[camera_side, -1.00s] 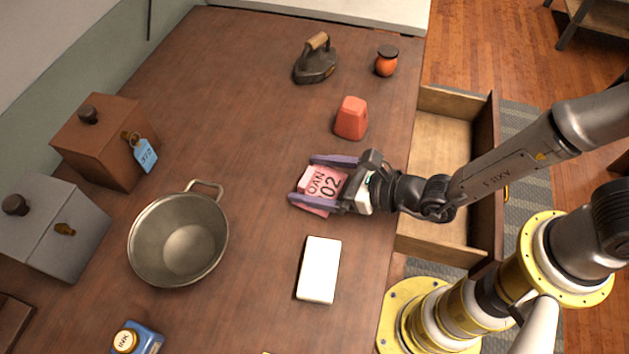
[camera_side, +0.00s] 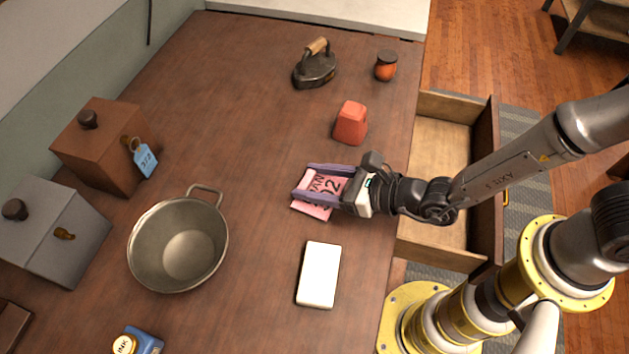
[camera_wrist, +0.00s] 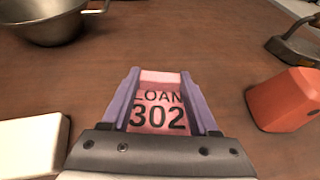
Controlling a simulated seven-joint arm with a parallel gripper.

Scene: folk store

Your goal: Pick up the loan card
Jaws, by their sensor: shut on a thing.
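The loan card (camera_side: 326,182) is pink, with dark lettering. It lies between the two purple fingers of my gripper (camera_side: 304,181), low over the table's right part. In the wrist view the card (camera_wrist: 158,112) reads "LOAN 302", and the fingers of my gripper (camera_wrist: 160,74) press along its left and right sides. My gripper is shut on the card. In the side view a pink part shows below the near finger. I cannot tell whether the card is clear of the table.
A white block (camera_side: 319,274) lies nearer on the table (camera_side: 260,130). A red block (camera_side: 351,123), an orange jar (camera_side: 386,66) and an iron (camera_side: 315,68) stand behind. A metal pot (camera_side: 180,244) is left. An open drawer (camera_side: 440,150) lies beneath the arm.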

